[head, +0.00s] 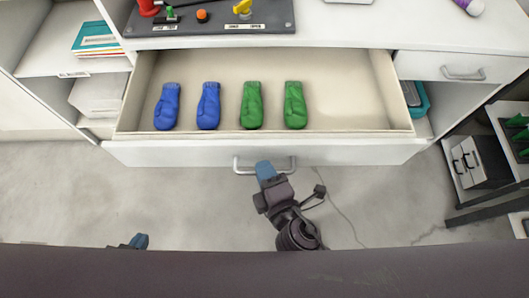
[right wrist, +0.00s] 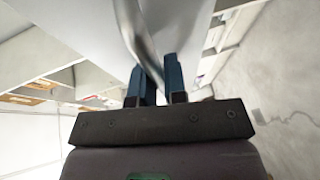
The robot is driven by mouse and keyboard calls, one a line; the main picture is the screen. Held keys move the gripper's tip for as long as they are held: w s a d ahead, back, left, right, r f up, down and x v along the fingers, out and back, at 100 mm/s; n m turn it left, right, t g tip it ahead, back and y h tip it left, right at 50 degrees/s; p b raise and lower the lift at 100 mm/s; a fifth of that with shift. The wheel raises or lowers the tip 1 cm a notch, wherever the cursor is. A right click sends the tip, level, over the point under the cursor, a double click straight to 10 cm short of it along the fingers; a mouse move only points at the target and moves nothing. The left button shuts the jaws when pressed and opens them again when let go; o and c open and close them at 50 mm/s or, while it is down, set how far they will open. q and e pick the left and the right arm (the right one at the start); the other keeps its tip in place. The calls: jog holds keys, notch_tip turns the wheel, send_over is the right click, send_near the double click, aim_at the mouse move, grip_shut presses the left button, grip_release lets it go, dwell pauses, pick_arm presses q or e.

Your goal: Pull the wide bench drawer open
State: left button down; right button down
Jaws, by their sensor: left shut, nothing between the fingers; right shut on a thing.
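The wide bench drawer (head: 258,153) stands pulled out from under the bench in the head view, its inside in plain sight. Two blue boxing gloves and two green ones lie in a row on its floor. My right gripper (head: 265,171) is at the drawer's metal bar handle (head: 243,171), its blue fingers shut on the bar. In the right wrist view the handle (right wrist: 133,30) runs down to the blue fingertips (right wrist: 160,82). My left gripper (head: 139,241) is low at the left, away from the drawer, shut and empty; only its blue tip shows.
The bench top (head: 350,28) holds a dark tool board (head: 215,24). A smaller closed drawer (head: 462,70) is at the right. Open shelves with books (head: 95,38) stand at the left. A dark rack with a drawer box (head: 482,160) stands at the right. The floor before the bench is clear.

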jog(key=shift+s, duration=0.6)
jog(key=c, duration=1.2)
grip_release()
pick_arm(q)
jog(key=shift+s+f, duration=0.15)
jog(key=shift+s, duration=0.05)
pick_arm(e)
jog(key=shift+s, duration=0.1)
pick_arm(q)
jog(key=shift+w+d+m+b, duration=0.25)
jog(key=shift+w+m+b, duration=0.25)
jog(key=shift+b, duration=0.65)
pick_arm(e)
jog(key=v, duration=1)
jog(key=shift+s+r, duration=0.15)
jog(key=shift+s, duration=0.1)
